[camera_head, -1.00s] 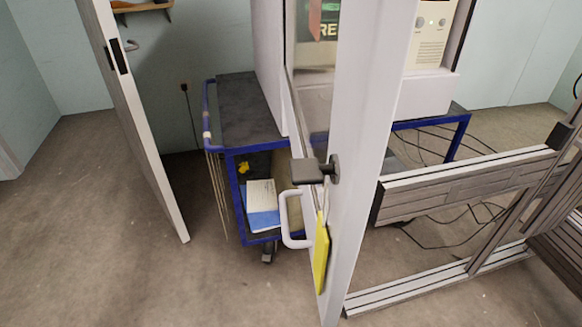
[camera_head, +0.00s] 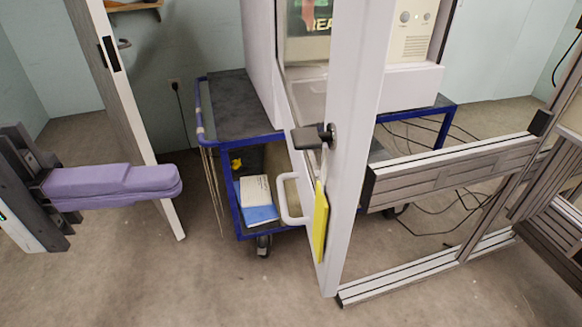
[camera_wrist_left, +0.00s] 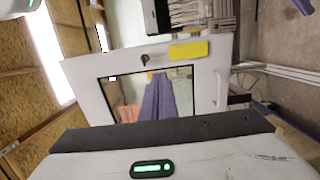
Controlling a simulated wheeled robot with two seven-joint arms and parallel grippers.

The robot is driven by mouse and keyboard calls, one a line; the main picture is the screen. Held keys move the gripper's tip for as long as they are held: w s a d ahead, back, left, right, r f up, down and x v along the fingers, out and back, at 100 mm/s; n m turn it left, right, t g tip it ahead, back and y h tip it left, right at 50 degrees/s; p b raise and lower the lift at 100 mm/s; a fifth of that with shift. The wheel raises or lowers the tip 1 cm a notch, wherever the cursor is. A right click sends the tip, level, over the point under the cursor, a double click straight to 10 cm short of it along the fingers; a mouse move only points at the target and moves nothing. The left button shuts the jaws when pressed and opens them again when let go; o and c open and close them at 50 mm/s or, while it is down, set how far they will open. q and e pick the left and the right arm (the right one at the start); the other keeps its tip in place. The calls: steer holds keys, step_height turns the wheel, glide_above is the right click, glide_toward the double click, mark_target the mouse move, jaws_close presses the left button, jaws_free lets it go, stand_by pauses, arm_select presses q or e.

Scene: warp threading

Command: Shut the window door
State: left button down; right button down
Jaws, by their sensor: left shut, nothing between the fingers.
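The window door is white with a glass pane. It stands near the middle of the head view (camera_head: 352,150), seen almost edge-on, with a dark lever handle (camera_head: 313,137), a white pull handle (camera_head: 290,200) and a yellow tag (camera_head: 320,222). In the left wrist view the window door (camera_wrist_left: 92,78) shows its framed pane face-on, with the tag (camera_wrist_left: 188,50). My left gripper (camera_head: 176,181) has purple fingers shut and empty, to the left of the door and apart from it in the head view. Its fingers (camera_wrist_left: 158,82) overlap the pane in the wrist view. My right gripper is not in view.
A white upright panel (camera_head: 122,115) with a black latch plate stands behind my left gripper. A blue-framed trolley (camera_head: 245,138) holding books (camera_head: 257,200) stands behind the door. A metal-profile frame (camera_head: 450,165) is at the right. The floor in front is clear.

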mark_target(327, 166)
arm_select(q)
steer(key=d+p, duration=0.1)
steer(key=d, duration=0.3)
steer(key=w+d+p, duration=0.1)
steer(key=d, duration=0.3)
steer(key=w+d+p, duration=0.1)
steer(key=d, duration=0.3)
steer(key=shift+w+d+r, duration=0.1)
steer(key=shift+d, duration=0.7)
steer(key=shift+w+d, duration=0.1)
